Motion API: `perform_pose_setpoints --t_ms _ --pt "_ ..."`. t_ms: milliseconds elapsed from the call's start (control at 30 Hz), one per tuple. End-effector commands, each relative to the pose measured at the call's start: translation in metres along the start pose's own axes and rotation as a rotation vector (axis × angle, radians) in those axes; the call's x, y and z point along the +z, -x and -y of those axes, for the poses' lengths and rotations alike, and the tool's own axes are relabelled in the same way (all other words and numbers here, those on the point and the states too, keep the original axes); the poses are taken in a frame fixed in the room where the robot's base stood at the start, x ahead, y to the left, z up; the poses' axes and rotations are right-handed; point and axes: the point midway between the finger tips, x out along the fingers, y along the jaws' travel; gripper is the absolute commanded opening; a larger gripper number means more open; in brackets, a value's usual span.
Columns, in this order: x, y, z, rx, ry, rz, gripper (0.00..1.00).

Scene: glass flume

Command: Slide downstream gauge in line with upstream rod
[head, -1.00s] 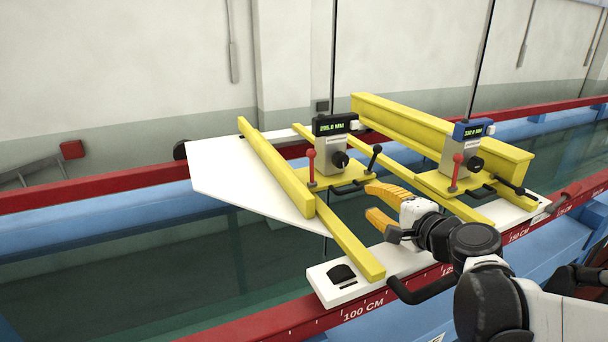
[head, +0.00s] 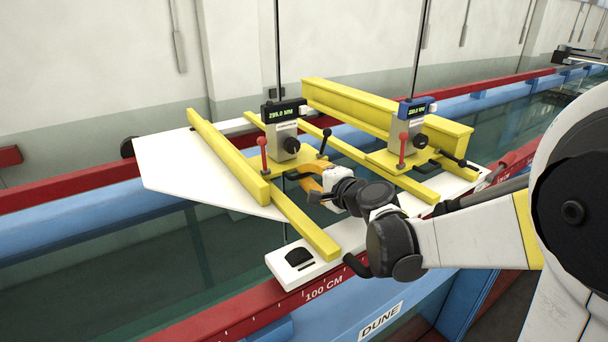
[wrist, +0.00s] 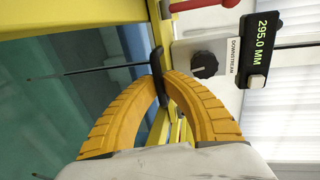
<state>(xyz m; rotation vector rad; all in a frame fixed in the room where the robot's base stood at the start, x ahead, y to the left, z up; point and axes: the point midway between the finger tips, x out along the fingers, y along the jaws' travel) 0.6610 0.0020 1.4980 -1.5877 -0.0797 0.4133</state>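The downstream gauge (head: 285,140) has a black display reading 295.0 MM and rides a yellow plate on the left of the carriage. Its display (wrist: 262,45) and a "DOWNSTREAM" label show in the wrist view. The second gauge (head: 411,130), with a blue display, stands to its right; its rod (head: 420,60) rises vertically. My gripper (head: 306,180) is at the front of the downstream plate. In the wrist view its orange fingers (wrist: 161,78) close around a black bar handle (wrist: 157,62). A thin dark rod (wrist: 105,69) extends beside the handle. Part of the plate's front is hidden by my gripper.
Yellow rails (head: 305,228) and a thick yellow beam (head: 350,103) flank the gauges. A white panel (head: 180,170) lies left. The white carriage end (head: 283,262) sits on the red flume rail (head: 240,305). Levers with red and black knobs stand on both plates.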

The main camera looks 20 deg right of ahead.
Motion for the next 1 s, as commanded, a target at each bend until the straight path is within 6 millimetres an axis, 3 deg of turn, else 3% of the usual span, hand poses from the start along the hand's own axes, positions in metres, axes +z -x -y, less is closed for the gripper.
perform_pose_setpoints --t_ms 233,533,633,667,1000 --pt "0.000 0.003 -0.001 0.000 0.000 -0.001 0.00" --pt "0.000 0.040 -0.009 0.000 -0.001 -0.001 0.00" --pt "0.000 0.038 -0.008 -0.001 -0.001 0.000 0.30" --pt "0.000 0.038 -0.008 -0.001 -0.001 0.000 0.32" --pt "0.000 0.041 -0.008 0.000 -0.001 -0.001 0.32"
